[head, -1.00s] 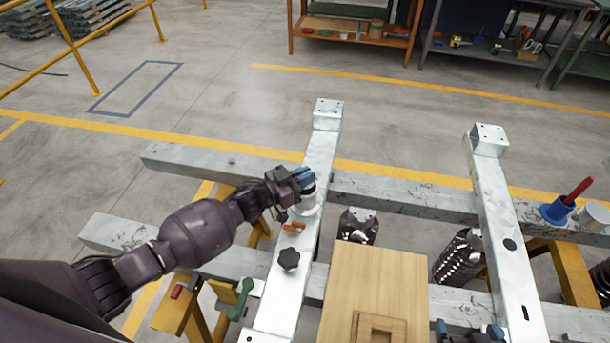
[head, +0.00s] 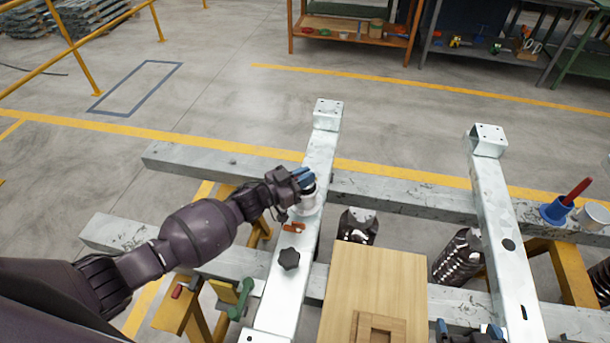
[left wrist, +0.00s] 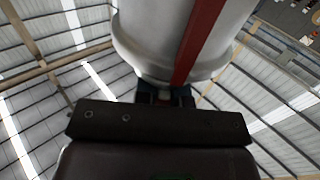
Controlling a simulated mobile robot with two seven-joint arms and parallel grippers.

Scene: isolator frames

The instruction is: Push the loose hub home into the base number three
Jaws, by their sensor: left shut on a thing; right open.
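In the left wrist view the hub (left wrist: 165,40) is large and close, white with a red stripe, just beyond the fingers. A pale round base (head: 306,208) shows directly below the hub on the beam. The hub appears upright over it; how deep it sits cannot be told. No base number is readable. My right gripper (head: 470,333) is open, low at the bottom edge, partly cut off.
An orange piece (head: 293,228) and a black knob (head: 289,259) are on the left beam (head: 280,290). A wooden board (head: 378,275) lies between the beams. A blue cup with a red handle (head: 558,210) and a white cylinder (head: 593,215) stand at the right.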

